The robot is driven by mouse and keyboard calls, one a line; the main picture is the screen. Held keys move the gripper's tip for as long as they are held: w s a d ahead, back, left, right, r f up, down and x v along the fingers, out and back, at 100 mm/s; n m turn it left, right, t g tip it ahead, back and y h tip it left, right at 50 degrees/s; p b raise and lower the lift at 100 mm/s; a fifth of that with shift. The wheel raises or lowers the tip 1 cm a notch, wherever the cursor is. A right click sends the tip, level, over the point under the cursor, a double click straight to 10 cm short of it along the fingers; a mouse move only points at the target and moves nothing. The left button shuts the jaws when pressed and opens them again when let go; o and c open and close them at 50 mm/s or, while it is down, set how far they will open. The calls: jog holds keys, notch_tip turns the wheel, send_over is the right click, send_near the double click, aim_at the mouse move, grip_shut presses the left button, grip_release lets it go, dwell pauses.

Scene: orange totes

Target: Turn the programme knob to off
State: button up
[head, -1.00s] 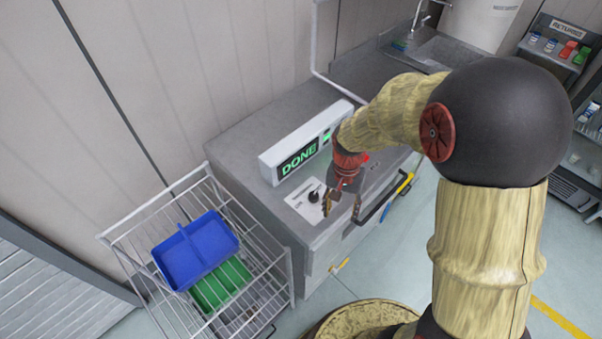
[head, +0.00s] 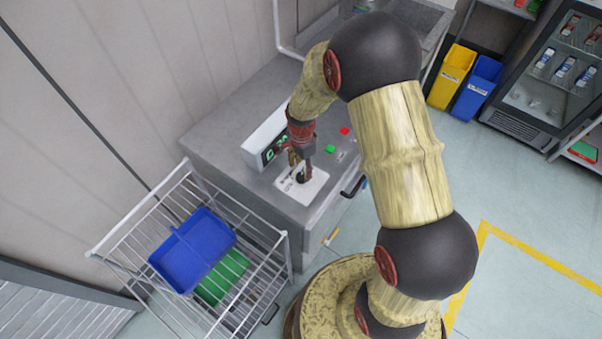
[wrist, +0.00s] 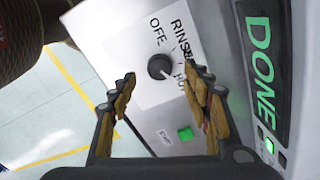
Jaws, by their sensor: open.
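The programme knob (wrist: 160,66) is a small dark round knob on a white label plate (wrist: 150,40). The plate reads OFF at the knob's upper left, RINSE above right and what looks like HOT at its right. A pale mark on the knob seems to point to the lower right, towards HOT, but it is small. My gripper (wrist: 160,80) is open, with its two fingertips on either side of the knob in the wrist view. I cannot tell whether they touch it. In the head view my gripper (head: 300,160) is over the plate and largely hides the knob.
The display box (wrist: 262,75) reads DONE and stands beside the plate. A green START button (wrist: 185,134) is near my right finger; a red button (head: 345,131) is farther back. A wire rack (head: 187,165) with a blue tray (head: 192,252) stands left of the counter.

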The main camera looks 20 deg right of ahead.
aim_at(301, 176)
jog(key=shift+f, duration=2.1)
jog(key=shift+c, duration=0.2)
jog(key=c, duration=1.1)
